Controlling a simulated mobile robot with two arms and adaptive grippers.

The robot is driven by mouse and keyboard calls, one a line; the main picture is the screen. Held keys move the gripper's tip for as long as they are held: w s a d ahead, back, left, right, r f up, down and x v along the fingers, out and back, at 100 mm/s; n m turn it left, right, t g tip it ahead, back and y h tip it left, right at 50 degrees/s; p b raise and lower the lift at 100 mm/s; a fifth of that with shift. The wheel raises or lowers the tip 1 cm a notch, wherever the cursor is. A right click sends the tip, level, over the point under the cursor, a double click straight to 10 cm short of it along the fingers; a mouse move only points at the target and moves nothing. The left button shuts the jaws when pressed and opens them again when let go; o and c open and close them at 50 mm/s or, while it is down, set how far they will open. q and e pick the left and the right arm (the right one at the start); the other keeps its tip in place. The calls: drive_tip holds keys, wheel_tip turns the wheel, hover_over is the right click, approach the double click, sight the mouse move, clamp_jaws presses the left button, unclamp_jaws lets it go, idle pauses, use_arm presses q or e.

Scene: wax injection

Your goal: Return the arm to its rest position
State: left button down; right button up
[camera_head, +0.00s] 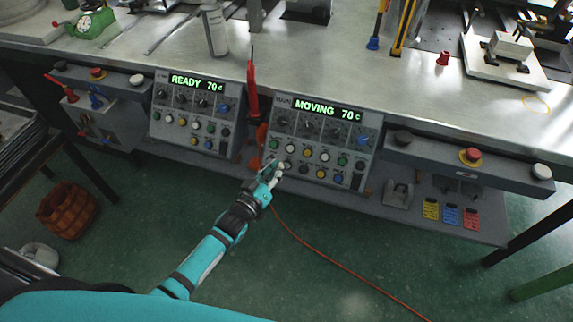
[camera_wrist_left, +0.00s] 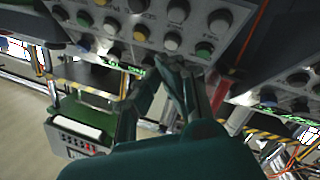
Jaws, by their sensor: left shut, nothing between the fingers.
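My left gripper (camera_head: 272,171) is at the lower left of the right control panel (camera_head: 322,118), close to its buttons. Its fingers are together and hold nothing. Whether it touches a button cannot be told. In the left wrist view the fingers (camera_wrist_left: 172,72) reach up toward knobs and buttons on a panel. My left arm (camera_head: 205,260) comes in from the lower left, stretched out toward the bench. The right panel's display reads MOVING 70 c. The left panel (camera_head: 192,115) reads READY 70 c. My right gripper does not show.
The metal workbench (camera_head: 290,58) runs across the back above both panels. A red tool (camera_head: 252,90) stands between the panels. An orange cable (camera_head: 330,255) crosses the green floor. A brown basket (camera_head: 67,208) stands at the left. The floor right of my arm is mostly clear.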

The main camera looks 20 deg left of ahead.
use_arm(q)
drive_tip(key=s+a+f+m+g+y, duration=0.15)
drive_tip(key=s+f+g, duration=0.25)
drive_tip(key=s+f, duration=0.8)
drive_tip(key=s+a+f+m+g+y, duration=0.15)
drive_tip(key=s+f+g, duration=0.4)
drive_tip(key=f, duration=1.05)
drive_tip(key=s+f+m+g, duration=0.1)
drive_tip(key=s+f+g, duration=0.1)
drive_tip(key=s, duration=0.8)
drive_tip(key=s+a+f+g, duration=0.1)
drive_tip(key=s+f, duration=0.4)
drive_tip(key=s, duration=0.5)
drive_tip(key=s+a+f+m+g+y, duration=0.1)
drive_tip(key=s+f+g, duration=0.2)
drive_tip(key=s, duration=0.7)
drive_tip(key=shift+s+a+f+m, duration=0.25)
drive_tip(key=shift+s+f+m, duration=0.05)
drive_tip(key=shift+f, duration=0.35)
